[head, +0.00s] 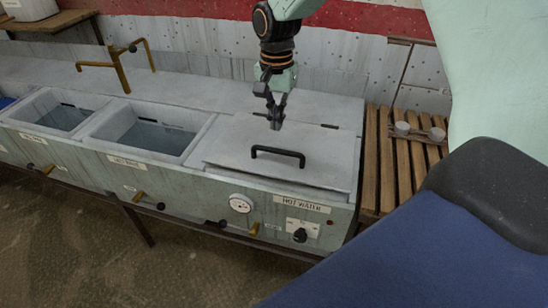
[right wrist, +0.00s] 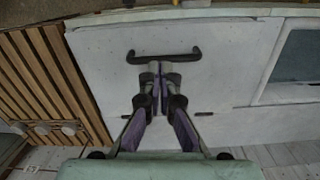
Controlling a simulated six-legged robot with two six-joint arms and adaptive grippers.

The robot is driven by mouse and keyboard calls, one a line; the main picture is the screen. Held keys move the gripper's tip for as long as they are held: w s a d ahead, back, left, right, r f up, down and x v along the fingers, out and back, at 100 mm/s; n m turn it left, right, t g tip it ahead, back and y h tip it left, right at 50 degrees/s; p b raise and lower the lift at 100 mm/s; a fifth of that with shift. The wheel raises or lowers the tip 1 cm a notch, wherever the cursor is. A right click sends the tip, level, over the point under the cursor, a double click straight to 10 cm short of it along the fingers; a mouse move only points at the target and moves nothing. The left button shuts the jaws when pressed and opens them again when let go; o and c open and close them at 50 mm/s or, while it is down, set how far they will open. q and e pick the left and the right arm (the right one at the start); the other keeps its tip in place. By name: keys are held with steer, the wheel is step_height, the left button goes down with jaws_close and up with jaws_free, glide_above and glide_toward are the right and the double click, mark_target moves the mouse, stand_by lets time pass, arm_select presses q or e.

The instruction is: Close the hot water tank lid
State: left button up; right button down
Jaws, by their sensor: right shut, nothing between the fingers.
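The hot water tank lid (head: 245,153) is a grey panel with a black bar handle (head: 278,154). It lies flat over the right-hand tank, above the "HOT WATER" label (head: 302,203). My right gripper (head: 276,122) is shut and empty, pointing down above the back part of the lid, behind the handle. In the right wrist view the lid (right wrist: 215,75) fills the middle and the shut fingertips (right wrist: 155,66) appear close to the handle (right wrist: 163,56). I cannot tell whether they touch it. My left gripper is not in view.
Two open basins with water (head: 160,138) are left of the lid, with a brass tap (head: 120,68) behind them. A slatted wooden rack (head: 385,165) with small cups (head: 402,128) stands to the right. A gauge (head: 241,203) and knobs line the tank's front.

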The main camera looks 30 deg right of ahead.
steer(key=a, duration=0.1)
steer(key=b, duration=0.1)
glide_above(272, 175)
steer(key=shift+n, duration=0.4)
steer(key=f, duration=0.9)
steer(key=shift+w+d+f, duration=0.1)
steer(key=shift+w+f, duration=0.3)
steer(key=shift+s+d+f, duration=0.1)
steer(key=shift+s+f, duration=0.1)
steer(key=shift+f, duration=0.4)
steer(key=shift+s+f, duration=0.2)
steer(key=shift+f, duration=0.35)
steer(key=shift+d+f, duration=0.1)
steer(key=shift+f, duration=0.25)
steer(key=shift+f+b, duration=0.25)
steer(key=shift+b, duration=0.05)
steer(key=shift+w+a+f, duration=0.25)
steer(key=shift+w+f, duration=0.05)
steer(key=shift+s+d+r, duration=0.1)
steer(key=shift+s, duration=0.25)
steer(key=f, duration=0.2)
steer(key=shift+a+f, duration=0.2)
steer(key=shift+f, duration=0.15)
steer(key=shift+s, duration=0.2)
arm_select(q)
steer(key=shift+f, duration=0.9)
